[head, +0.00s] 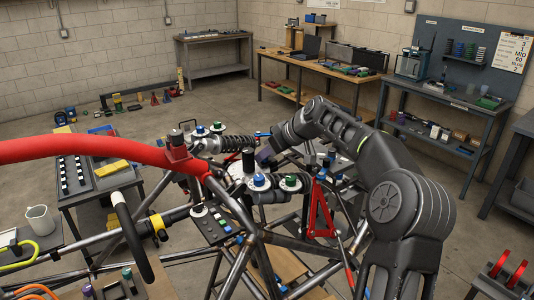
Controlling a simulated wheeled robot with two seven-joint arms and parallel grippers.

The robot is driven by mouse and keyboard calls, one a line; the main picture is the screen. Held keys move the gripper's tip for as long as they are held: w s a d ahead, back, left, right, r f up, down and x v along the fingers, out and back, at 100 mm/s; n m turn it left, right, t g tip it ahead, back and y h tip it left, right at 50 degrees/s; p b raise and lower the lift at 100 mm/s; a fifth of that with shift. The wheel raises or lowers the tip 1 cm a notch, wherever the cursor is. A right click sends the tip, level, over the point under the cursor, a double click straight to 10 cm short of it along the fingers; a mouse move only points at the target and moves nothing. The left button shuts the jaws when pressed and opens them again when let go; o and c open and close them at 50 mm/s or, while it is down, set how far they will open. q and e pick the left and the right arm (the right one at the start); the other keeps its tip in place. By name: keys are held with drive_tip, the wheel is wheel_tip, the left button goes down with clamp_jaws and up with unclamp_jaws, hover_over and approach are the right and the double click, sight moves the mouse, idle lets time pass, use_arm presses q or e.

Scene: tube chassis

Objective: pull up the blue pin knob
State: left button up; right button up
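A blue knob (259,180) on a pale round base sits on the tube chassis (235,262), near the middle of the head view. A green knob (291,181) stands just right of it. Farther back, another blue-topped knob (200,129) and a green-topped one (217,127) stand side by side. My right arm comes in from the right and bends down over the chassis. Its gripper (266,156) is small and dark, just behind and above the nearer blue knob, seemingly apart from it. Its fingers are too unclear to judge. My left gripper does not show.
A thick red tube (90,147) crosses the left side. A red triangular stand (321,210) is right of the knobs. A small button panel (211,224) is in front. A tool cart (95,178) stands left; workbenches (315,68) line the back.

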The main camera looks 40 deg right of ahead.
clamp_jaws()
idle(1.2)
